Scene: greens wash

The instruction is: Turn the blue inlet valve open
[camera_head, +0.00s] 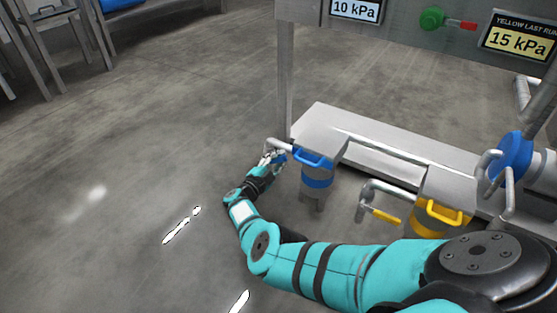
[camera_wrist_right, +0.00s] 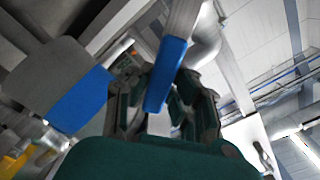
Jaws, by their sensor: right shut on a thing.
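The blue inlet valve's lever (camera_head: 279,158) is on a grey pipe at the left of the blue-banded canister (camera_head: 317,181). Only a small part of it shows in the head view. My right gripper (camera_head: 269,161) is at this lever. In the right wrist view the blue lever (camera_wrist_right: 166,76) stands between the dark fingers of my right gripper (camera_wrist_right: 158,97), which is shut on it. The fingers partly cover the lever, and its angle to the pipe is hard to tell. My left gripper is in neither view.
The blue-banded canister has a blue handle (camera_head: 313,160) close beside the gripper. To the right are a yellow lever (camera_head: 384,216), a yellow-banded canister (camera_head: 435,219) and a large blue round part (camera_head: 512,163).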

